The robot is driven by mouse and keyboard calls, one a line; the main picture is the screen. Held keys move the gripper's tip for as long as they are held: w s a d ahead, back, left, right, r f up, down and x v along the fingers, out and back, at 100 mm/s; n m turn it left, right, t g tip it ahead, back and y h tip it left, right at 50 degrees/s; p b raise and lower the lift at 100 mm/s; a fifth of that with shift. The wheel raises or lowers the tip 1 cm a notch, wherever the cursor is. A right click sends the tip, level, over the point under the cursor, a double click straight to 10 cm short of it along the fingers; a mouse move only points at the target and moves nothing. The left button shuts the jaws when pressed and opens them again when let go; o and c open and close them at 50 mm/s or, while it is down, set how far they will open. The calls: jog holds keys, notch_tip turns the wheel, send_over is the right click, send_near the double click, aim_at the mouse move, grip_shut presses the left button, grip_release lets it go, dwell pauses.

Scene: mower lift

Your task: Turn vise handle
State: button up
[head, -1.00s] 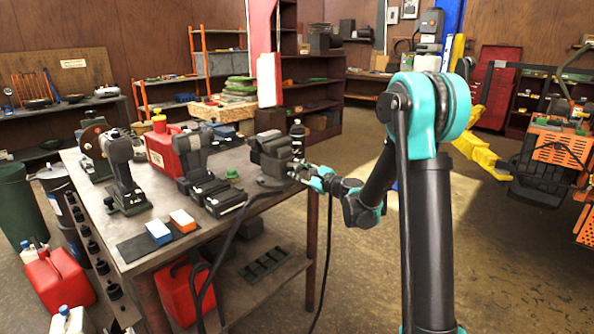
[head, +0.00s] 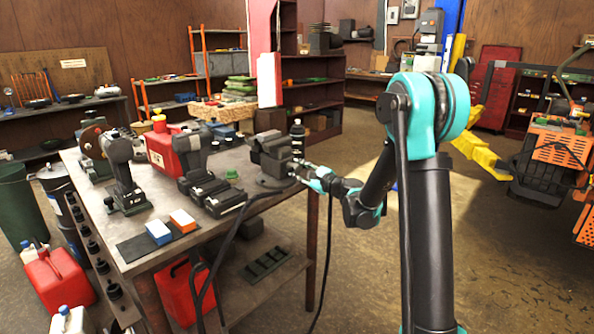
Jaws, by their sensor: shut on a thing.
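The vise (head: 270,157) is dark grey and sits at the right corner of the workbench (head: 215,235). My gripper (head: 300,170) is at the vise's right side, by its front end, and is shut on the vise handle, which is too small and too covered by the fingers to make out clearly. My arm reaches in from the right.
Cordless tools (head: 122,180), several batteries (head: 222,196) and a red jerrycan (head: 159,151) crowd the bench left of the vise. Blue and orange blocks (head: 158,233) lie near the front edge. The floor right of the bench is open.

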jog(key=shift+s+n, duration=0.1)
jog(key=shift+n, duration=2.2)
jog(key=shift+f+n+y, duration=0.1)
jog(key=shift+n+y, duration=0.2)
jog(key=shift+n, duration=2)
dwell(2.6)
jog(key=o, duration=1.2)
